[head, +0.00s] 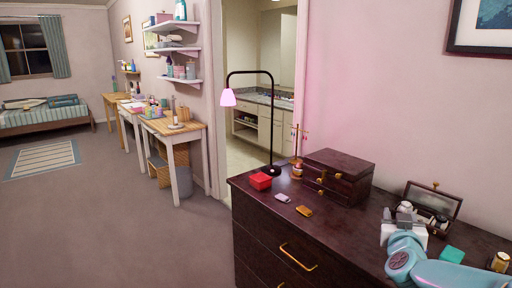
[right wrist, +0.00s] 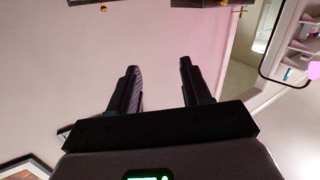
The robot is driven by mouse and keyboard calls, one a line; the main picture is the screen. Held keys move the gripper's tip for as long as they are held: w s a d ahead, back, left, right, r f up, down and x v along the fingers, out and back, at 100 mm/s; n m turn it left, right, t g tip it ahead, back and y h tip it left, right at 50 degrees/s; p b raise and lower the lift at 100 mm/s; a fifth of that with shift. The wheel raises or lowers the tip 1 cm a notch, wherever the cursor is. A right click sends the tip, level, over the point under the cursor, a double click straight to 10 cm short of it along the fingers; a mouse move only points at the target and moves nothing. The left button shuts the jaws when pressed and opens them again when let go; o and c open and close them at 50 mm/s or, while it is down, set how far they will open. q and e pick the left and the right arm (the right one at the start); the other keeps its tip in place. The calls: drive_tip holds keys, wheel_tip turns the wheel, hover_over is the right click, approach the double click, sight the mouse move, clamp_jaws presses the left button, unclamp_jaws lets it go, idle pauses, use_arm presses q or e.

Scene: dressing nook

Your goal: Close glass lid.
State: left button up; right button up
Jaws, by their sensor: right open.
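A small dark box (head: 441,225) stands near the back of the dresser, at the right of the head view. Its glass lid (head: 433,201) is raised, with a dark frame and a brass knob on its upper edge. Pale items show inside the box, partly hidden by my gripper. My right gripper (head: 405,208) is just left of and in front of the raised lid. In the right wrist view, its two dark fingers (right wrist: 159,70) are apart with nothing between them. I cannot tell whether it touches the box. My left gripper is not in view.
The dark dresser (head: 258,210) also holds a wooden jewelry box (head: 337,178), a red box (head: 260,181), a black lamp (head: 272,120), a yellow item (head: 304,210), a teal box (head: 452,254) and a gold-lidded jar (head: 499,262). The middle of its top is fairly clear.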

drive_tip(key=s+a+f+n+g+y+p, duration=0.1)
drive_tip(key=s+a+f+g+y, duration=0.15)
drive_tip(key=a+f, duration=0.45)
drive_tip(key=s+a+f+g+y+p, duration=0.2)
drive_tip(key=s+f, duration=0.2)
drive_tip(key=f, duration=0.6)
drive_tip(key=s+a+f+n+g+y+p, duration=0.1)
drive_tip(key=s+a+f+g+y, duration=0.25)
drive_tip(key=f, duration=0.55)
drive_tip(key=s+a+f+g+y+p, duration=0.1)
drive_tip(key=s+a+f+g, duration=0.1)
drive_tip(key=s, duration=0.6)
drive_tip(key=s+a+f+g+y+p, duration=0.1)
drive_tip(key=s+a+f+g, duration=0.2)
drive_tip(key=s, duration=0.6)
drive_tip(key=s+a+f+g+p, duration=0.1)
drive_tip(key=s+a+f+g, duration=0.1)
drive_tip(key=s+a+f, duration=0.3)
drive_tip(key=s+a, duration=0.1)
drive_tip(key=s, duration=0.3)
drive_tip(key=shift+s+a+m+y+p, duration=0.2)
drive_tip(key=shift+a+m+y+p, duration=0.1)
drive_tip(key=shift+m+y, duration=0.1)
drive_tip(key=shift+d, duration=0.15)
